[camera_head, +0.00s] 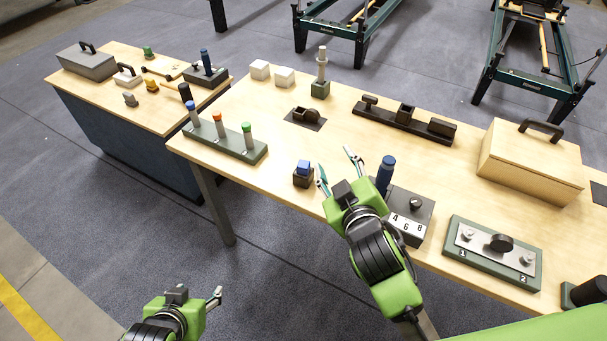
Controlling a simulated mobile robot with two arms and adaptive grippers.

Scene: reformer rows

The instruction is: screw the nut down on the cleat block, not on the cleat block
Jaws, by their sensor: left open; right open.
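No part is clearly readable as the nut. A grey post with a wider collar (321,61) stands upright on a small green block (320,90) at the back of the table; the collar may be a nut. A dark rail (405,125) with raised blocks lies to its right; I cannot tell which piece is the cleat block. My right gripper (338,167) is open and empty above the front of the table, right of a dark block with a blue cube (303,170). My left gripper (215,297) is open, low in front of the table, over the floor.
A blue-topped post (386,173) and a grey numbered box (408,215) stand close right of my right gripper. Further right are a plate with a black knob (501,243) and a wooden box (530,160). A green peg base (225,140) is left.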

